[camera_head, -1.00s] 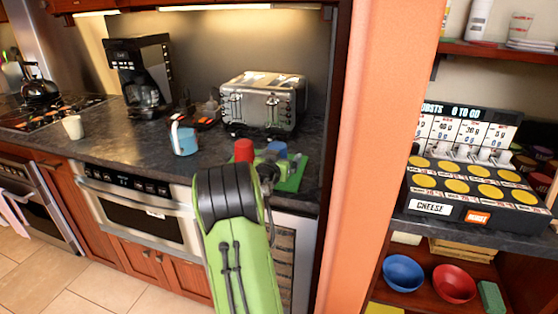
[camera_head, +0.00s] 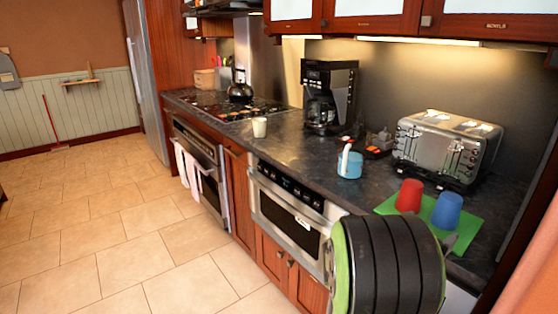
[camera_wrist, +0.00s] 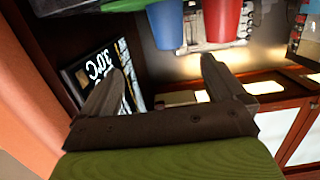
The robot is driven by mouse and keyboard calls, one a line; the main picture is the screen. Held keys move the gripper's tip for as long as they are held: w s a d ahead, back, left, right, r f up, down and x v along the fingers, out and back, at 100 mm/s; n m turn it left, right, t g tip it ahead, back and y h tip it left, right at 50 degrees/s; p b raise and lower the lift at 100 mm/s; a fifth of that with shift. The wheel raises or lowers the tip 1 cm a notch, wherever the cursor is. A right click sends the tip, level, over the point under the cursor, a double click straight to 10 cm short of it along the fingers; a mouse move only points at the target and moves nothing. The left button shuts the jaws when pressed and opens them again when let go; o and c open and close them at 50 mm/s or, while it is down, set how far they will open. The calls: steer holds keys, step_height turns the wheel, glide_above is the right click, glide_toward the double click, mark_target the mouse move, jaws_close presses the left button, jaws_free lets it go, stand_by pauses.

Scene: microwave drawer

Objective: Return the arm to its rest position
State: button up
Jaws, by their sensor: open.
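My gripper (camera_wrist: 168,82) is open in the wrist view, its two grey fingers spread wide with nothing held between them. In the head view the rounded black-and-green end of my arm (camera_head: 390,265) fills the lower right, in front of the counter's edge. It hides most of my gripper there. A red cup (camera_head: 409,195) and a blue cup (camera_head: 447,210) stand on a green mat (camera_head: 480,233) just beyond my arm. The blue cup (camera_wrist: 166,27) and red cup (camera_wrist: 222,20) also show in the wrist view, beyond the fingers and apart from them.
The microwave drawer (camera_head: 290,210) is shut, left of my arm. The tiled floor (camera_head: 110,230) at the left is clear.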

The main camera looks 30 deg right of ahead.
steer(key=w+a+f+n+t+y, duration=0.1)
steer(key=a+f+n+t+y, duration=0.3)
steer(key=a, duration=0.7)
steer(key=w+a+r+n+y, duration=0.1)
steer(key=a+n+y, duration=0.1)
steer(key=a+y, duration=0.6)
steer(key=s+a+n+y, duration=0.2)
steer(key=s+a+n, duration=0.25)
steer(key=a, duration=0.45)
steer(key=s+a+n+y, duration=0.2)
steer(key=s+a+n, duration=0.25)
steer(key=a, duration=0.55)
step_height(320, 180, up, 15)
steer(key=n+g+p, duration=0.1)
steer(key=p, duration=1.5)
steer(key=shift+s+a, duration=0.2)
steer(key=shift+s, duration=0.05)
